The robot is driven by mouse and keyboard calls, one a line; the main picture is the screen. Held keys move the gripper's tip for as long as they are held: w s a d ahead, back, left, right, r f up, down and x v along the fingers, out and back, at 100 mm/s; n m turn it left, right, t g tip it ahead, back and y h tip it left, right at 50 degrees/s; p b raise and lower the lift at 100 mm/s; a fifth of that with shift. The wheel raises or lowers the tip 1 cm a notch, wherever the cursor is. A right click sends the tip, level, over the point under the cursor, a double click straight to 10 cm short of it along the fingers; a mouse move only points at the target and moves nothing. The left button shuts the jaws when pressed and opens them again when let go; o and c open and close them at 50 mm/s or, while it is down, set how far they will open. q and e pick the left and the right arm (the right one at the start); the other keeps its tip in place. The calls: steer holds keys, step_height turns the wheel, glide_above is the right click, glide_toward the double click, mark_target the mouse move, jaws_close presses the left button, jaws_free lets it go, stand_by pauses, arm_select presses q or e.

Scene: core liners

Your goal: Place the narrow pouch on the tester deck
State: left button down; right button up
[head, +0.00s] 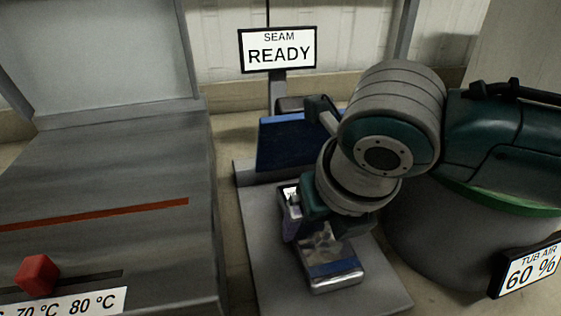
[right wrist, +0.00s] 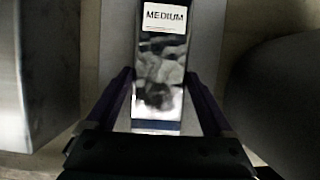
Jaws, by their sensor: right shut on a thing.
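A narrow silver pouch (head: 333,272) with a blue band at its near end lies lengthwise over the grey tester deck (head: 262,262). In the right wrist view the pouch (right wrist: 160,55) has a white label reading MEDIUM. My right gripper (head: 307,222) comes down over the pouch and hides its middle. In the right wrist view the fingers of my right gripper (right wrist: 159,78) are along both long sides of the pouch, shut on it. I cannot tell whether the pouch touches the deck. My left gripper is not in view.
A blue panel (head: 285,145) stands at the deck's back, with a SEAM READY sign (head: 277,50) above. A grey machine (head: 100,210) with a red knob (head: 37,274) stands at left. A round tub (head: 440,235) with a TUB AIR 60 % sign (head: 527,270) stands close at right.

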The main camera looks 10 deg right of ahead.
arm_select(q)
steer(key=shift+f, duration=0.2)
arm_select(e)
steer(key=shift+f, duration=0.85)
steer(key=o, duration=1.2)
steer(key=p+v, duration=0.3)
steer(key=v, duration=0.8)
steer(key=s+a+m+y, duration=0.2)
steer(key=s+a+m, duration=0.2)
steer(key=m, duration=0.3)
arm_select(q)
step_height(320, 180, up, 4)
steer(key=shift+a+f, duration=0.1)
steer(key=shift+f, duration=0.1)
arm_select(e)
steer(key=s+d+f+m, duration=0.1)
steer(key=s+d+m, duration=0.2)
steer(key=m, duration=0.6)
steer(key=s+d+f+m+h, duration=0.1)
steer(key=s+d+m, duration=0.3)
steer(key=m, duration=0.5)
steer(key=s+d+f+m+g+h, duration=0.1)
steer(key=s+d+m, duration=0.2)
steer(key=m, duration=0.6)
steer(key=shift+s+d, duration=0.2)
steer(key=shift+s, duration=0.4)
steer(key=shift+s+d, duration=0.2)
steer(key=shift+s, duration=0.35)
